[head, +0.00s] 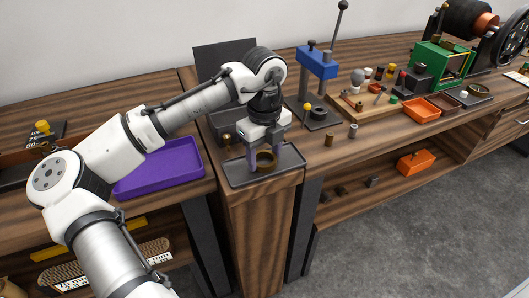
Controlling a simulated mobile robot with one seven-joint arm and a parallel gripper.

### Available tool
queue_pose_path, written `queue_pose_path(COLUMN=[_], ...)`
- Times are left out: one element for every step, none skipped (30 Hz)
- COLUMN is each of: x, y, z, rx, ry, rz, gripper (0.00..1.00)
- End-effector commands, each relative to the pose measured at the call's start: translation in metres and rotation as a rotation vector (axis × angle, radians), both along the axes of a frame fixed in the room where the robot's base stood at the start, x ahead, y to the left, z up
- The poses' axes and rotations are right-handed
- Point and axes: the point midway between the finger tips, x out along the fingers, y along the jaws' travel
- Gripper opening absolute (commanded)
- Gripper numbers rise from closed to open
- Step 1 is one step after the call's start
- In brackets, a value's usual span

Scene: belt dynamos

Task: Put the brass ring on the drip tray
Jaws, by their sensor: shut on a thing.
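The brass ring (266,160) is between the fingers of my gripper (263,155), in the middle of the head view. My gripper points down and is shut on the ring. The dark grey drip tray (240,183), shallow with a low rim, lies at the bench corner directly below the gripper. The ring appears low over the tray's floor. I cannot tell whether it touches it. The fingers hide part of the ring and tray.
A purple tray (160,172) lies to the left. Orange bins (421,110) and a green-framed machine (440,62) are further right. A small brass-coloured item (227,139) stands beside the gripper.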

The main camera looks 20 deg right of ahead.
Motion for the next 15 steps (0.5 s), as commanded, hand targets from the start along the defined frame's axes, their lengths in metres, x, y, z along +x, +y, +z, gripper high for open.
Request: queue_pose_path(x=[-0.0002,-0.0002,0.0000,0.0000,0.0000,0.0000,0.0000,0.0000,0.0000,0.0000,0.0000,0.0000,0.0000,0.0000,0.0000], y=[-0.0002,-0.0002,-0.0001,-0.0001,-0.0001,-0.0001,-0.0001,-0.0001,-0.0001,-0.0001,-0.0001,-0.0001,-0.0001,-0.0001,-0.0001], z=[-0.0014,-0.0024,-0.0027,-0.0024,-0.0024,-0.0024,-0.0023,-0.0023,-0.0023,-0.0023,-0.0023,-0.0022,-0.0022,-0.0022,-0.0020], rx=[0.000,0.000,0.000,0.000,0.000,0.000,0.000,0.000,0.000,0.000,0.000,0.000,0.000,0.000,0.000], ry=[0.001,0.001,0.000,0.000,0.000,0.000,0.000,0.000,0.000,0.000,0.000,0.000,0.000,0.000,0.000], rz=[0.000,0.000,0.000,0.000,0.000,0.000,0.000,0.000,0.000,0.000,0.000,0.000,0.000,0.000,0.000], gripper=[0.28,0.28,0.57,0.61,0.65,0.70,0.74,0.76,0.76,0.76,0.76,0.76,0.76,0.76,0.76])
